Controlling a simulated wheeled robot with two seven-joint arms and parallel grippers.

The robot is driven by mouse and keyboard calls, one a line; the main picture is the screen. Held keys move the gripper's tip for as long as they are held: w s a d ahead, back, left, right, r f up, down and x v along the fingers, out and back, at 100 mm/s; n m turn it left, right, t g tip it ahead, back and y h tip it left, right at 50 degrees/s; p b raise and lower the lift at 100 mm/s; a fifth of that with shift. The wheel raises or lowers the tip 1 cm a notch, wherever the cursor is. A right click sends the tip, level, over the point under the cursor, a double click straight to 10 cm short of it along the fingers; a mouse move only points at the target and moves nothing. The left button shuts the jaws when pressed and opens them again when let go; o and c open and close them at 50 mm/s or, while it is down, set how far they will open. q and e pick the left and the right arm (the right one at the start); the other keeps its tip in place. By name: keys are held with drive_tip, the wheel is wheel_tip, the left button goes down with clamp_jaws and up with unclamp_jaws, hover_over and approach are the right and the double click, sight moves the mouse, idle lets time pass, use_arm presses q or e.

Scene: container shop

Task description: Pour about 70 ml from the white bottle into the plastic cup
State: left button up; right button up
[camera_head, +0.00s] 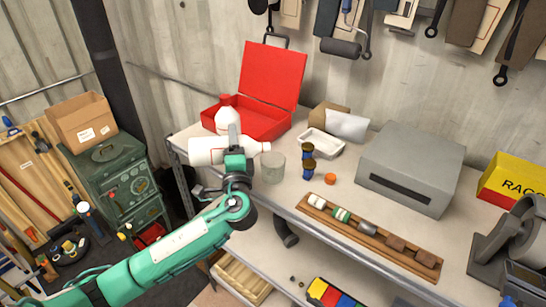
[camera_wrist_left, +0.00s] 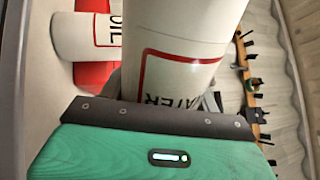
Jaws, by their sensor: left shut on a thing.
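My left gripper (camera_head: 236,158) is shut on a white bottle (camera_head: 207,151). The bottle lies nearly horizontal above the bench, its narrow end (camera_head: 264,147) pointing right. That end is at the upper left of the cup's rim in the picture; I cannot tell whether liquid is flowing. The plastic cup (camera_head: 272,170), greyish and see-through, stands upright on the bench; its fill level is not clear. In the left wrist view the held bottle (camera_wrist_left: 180,70) fills the middle and bears red-framed lettering, partly hidden, reading "ATER". My right gripper is not in view.
A second white bottle (camera_head: 227,119) with a red cap stands behind; its label reads "OIL" in the wrist view (camera_wrist_left: 85,37). An open red case (camera_head: 272,77), white tray (camera_head: 320,144), small dark-and-yellow jars (camera_head: 308,168), grey box (camera_head: 411,165) and wooden rack (camera_head: 370,239) surround the cup.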

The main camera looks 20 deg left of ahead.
use_arm(q)
drive_tip(key=shift+d+r+m+h+p, duration=0.15)
drive_tip(key=shift+r+m+h+p, duration=0.25)
drive_tip(key=shift+r+m+p, duration=0.55)
drive_tip(key=shift+f, duration=0.25)
drive_tip(key=shift+s+a+r+m+p, duration=0.1)
drive_tip(key=shift+s+a+m+p, duration=0.2)
drive_tip(key=shift+a, duration=0.25)
drive_tip(key=shift+w, duration=0.1)
drive_tip(key=shift+a+r, duration=0.1)
drive_tip(key=shift+r+m+h+p, duration=0.2)
drive_tip(key=shift+m+h+p, duration=0.1)
drive_tip(key=shift+m+p, duration=0.25)
idle(0.5)
drive_tip(key=shift+w+d+r+m, duration=0.1)
drive_tip(key=shift+d+r+m, duration=0.15)
drive_tip(key=shift+r+m, duration=0.25)
idle(0.7)
drive_tip(key=shift+f, duration=0.15)
